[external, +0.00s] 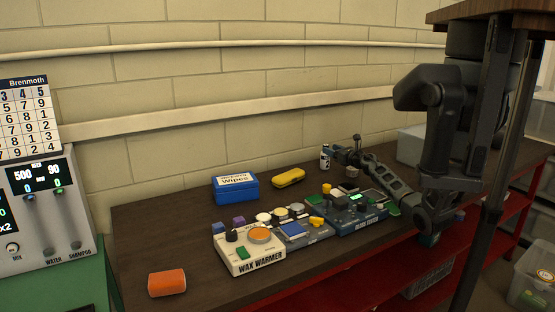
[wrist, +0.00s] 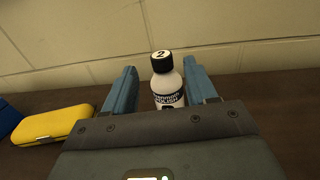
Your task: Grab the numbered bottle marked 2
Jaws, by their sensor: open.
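The bottle marked 2 (wrist: 169,92) stands upright on the bench, white with a dark label and a black cap bearing the number 2. In the wrist view it lies between the two blue fingers of my gripper (wrist: 161,88), which are open with gaps on both sides. In the external view the bottle (external: 325,158) stands near the wall at the back of the bench. My gripper (external: 348,152) is just to its right there, low over the bench. The bottle's lower part is hidden by the gripper body in the wrist view.
A yellow case (external: 289,177) and a blue wipes box (external: 235,188) stand left of the bottle. A wax warmer (external: 249,252) and several control boxes (external: 357,217) line the front of the dark bench (external: 140,235). An orange roll (external: 167,282) lies at front left. The wall is close behind the bottle.

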